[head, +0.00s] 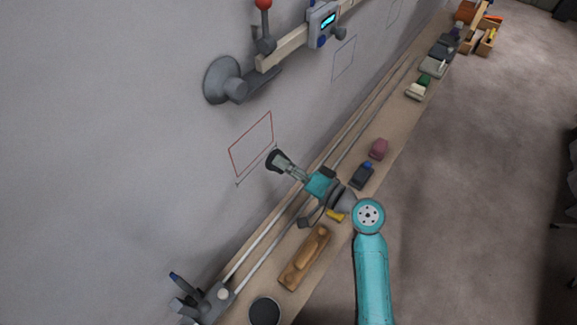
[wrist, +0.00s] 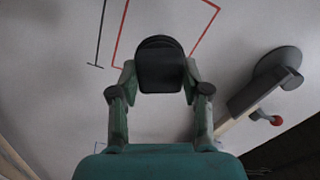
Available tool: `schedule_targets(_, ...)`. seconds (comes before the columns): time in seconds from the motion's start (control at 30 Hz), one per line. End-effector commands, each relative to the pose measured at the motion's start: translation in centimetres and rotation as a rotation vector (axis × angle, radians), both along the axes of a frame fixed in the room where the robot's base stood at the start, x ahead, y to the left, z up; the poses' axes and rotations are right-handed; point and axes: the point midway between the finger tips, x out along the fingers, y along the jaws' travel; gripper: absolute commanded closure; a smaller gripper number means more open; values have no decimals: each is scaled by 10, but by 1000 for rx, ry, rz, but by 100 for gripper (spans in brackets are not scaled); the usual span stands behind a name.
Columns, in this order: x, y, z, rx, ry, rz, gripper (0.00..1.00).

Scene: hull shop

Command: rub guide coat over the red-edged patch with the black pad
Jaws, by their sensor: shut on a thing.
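The red-edged patch (head: 251,143) is a red outline on the grey hull wall, left of my gripper in the head view. It also shows in the wrist view (wrist: 203,38), partly hidden behind the pad. My gripper (head: 284,167) is shut on the black pad (head: 275,160), just off the patch's lower right corner. In the wrist view the pad (wrist: 161,65) sits between both fingertips and overlaps the patch's near edge. I cannot tell whether the pad touches the wall. No guide coat shows clearly inside the outline.
A shelf (head: 352,205) with two rails runs along the wall below. On it are a wooden block (head: 305,257), a round black tin (head: 265,311), a blue-topped block (head: 363,175) and a pink block (head: 379,149). A suction-cup fixture (head: 224,82) with a beam sticks out above the patch.

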Motion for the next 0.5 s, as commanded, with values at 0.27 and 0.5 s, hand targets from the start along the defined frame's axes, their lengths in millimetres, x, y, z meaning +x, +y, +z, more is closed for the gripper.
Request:
schedule_targets(0.27,17,22,-1,-1,1,3,91)
schedule_targets(0.5,26,34,-2,-3,1,2,91)
